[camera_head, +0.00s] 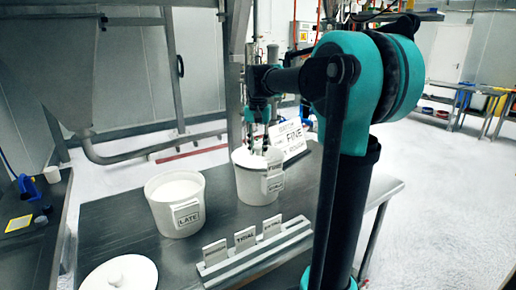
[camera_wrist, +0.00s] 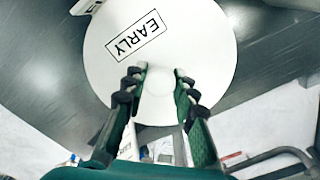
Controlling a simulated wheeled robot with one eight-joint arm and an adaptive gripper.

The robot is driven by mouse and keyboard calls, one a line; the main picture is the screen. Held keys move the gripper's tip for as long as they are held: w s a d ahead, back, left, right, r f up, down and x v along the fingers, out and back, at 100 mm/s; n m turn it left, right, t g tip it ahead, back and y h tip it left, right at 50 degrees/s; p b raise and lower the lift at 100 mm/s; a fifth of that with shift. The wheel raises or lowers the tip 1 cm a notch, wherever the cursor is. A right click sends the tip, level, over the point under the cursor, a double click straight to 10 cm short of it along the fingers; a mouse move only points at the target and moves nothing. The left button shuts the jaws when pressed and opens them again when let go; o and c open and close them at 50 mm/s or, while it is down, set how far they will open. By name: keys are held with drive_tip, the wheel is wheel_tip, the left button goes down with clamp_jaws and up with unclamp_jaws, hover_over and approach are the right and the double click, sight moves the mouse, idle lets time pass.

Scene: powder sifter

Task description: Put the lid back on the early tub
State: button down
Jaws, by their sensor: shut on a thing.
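My gripper (camera_wrist: 158,82) is shut on the knob of a round white lid (camera_wrist: 200,40) marked EARLY. In the head view my gripper (camera_head: 258,148) points down over the right-hand white tub (camera_head: 252,190), with the pale lid (camera_head: 243,157) at the tub's top. I cannot tell whether the lid rests fully on the rim or sits slightly above it. A tag hangs on this tub's front, its word too small to read surely. In the wrist view the lid hides the tub's mouth.
An open tub (camera_head: 164,212) tagged LATE, with white powder, stands to the left. Another white lid (camera_head: 121,274) lies at the table's front left. A card rack (camera_head: 258,254) stands in front, and a FINE sign (camera_head: 291,141) behind. A side table (camera_head: 35,240) is at far left.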

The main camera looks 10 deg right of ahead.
idle(0.8)
drive_tip(key=c, duration=1.1)
unclamp_jaws()
drive_tip(key=shift+c, duration=0.2)
drive_tip(key=shift+o, duration=0.6)
drive_tip(key=shift+f, duration=0.1)
drive_tip(key=o, duration=0.4)
drive_tip(key=shift+r, duration=3.55)
drive_tip(key=shift+c, duration=0.3)
clamp_jaws()
